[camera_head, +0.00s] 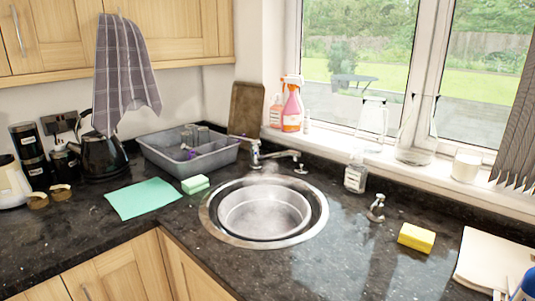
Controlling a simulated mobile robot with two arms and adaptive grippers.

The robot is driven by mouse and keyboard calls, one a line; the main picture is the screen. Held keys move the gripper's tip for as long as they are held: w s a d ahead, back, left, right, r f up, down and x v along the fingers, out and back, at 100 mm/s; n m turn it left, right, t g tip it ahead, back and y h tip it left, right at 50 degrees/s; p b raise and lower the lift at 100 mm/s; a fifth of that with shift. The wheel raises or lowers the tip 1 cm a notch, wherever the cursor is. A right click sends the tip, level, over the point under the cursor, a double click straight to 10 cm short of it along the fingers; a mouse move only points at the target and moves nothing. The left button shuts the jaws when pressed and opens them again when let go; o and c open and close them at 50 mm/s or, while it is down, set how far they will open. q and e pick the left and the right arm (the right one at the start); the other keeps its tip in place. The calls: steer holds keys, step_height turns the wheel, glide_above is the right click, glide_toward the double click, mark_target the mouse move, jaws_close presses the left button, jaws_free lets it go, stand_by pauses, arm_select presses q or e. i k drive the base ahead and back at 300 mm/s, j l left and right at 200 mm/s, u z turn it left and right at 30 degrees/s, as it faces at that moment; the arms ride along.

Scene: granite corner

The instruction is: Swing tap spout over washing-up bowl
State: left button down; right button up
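The chrome tap (256,152) stands at the back edge of the sink. Its spout (283,154) points to the right, along the back of the sink, and its tip lies behind the sink's back rim rather than over the bowl. A round metal washing-up bowl (265,226) sits inside the round steel sink (319,212). A faint pale haze hangs over the bowl. Whether the bowl holds water is hard to tell. Neither of my grippers is in view.
A grey dish rack (190,160), green cloth (143,198) and green-and-white sponge (195,184) lie left of the sink. A soap bottle (355,179), small chrome fitting (376,208) and yellow sponge (416,237) stand right. Pink spray bottle (292,108) is behind.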

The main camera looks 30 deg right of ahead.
mark_target(296, 155)
steer(key=i+j+z, duration=0.25)
steer(key=i+j, duration=0.15)
steer(key=i+j+z, duration=0.25)
steer(key=i+j, duration=0.3)
steer(key=i, duration=0.05)
